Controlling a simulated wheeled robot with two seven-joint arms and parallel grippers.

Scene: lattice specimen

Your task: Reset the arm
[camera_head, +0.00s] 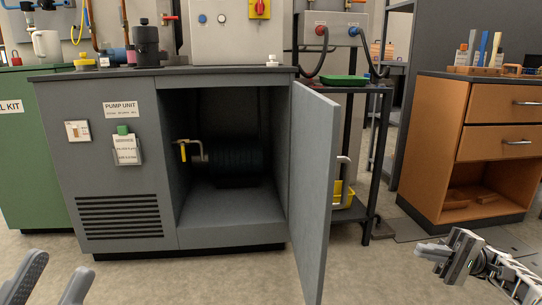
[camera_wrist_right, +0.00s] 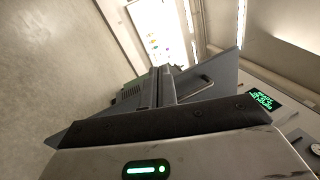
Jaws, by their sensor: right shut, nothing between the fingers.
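My left gripper (camera_head: 62,265) shows at the bottom left of the head view. Its two grey fingers are apart, with nothing seen between them. My right gripper (camera_head: 432,251) is at the lower right, in front of the orange drawer cabinet and well right of the open door. Its fingers are together and empty; they also show in the right wrist view (camera_wrist_right: 157,88). The grey pump unit cabinet (camera_head: 122,180) stands at centre left. Neither gripper touches the cabinet or door.
Inside the cabinet are a dark ribbed cylinder (camera_head: 237,158) and a yellow-handled valve (camera_head: 184,152). A black stand (camera_head: 365,150) with a yellow bin (camera_head: 343,193) is behind the door. The orange drawer cabinet (camera_head: 470,150) stands right. The floor (camera_head: 200,280) in front is clear.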

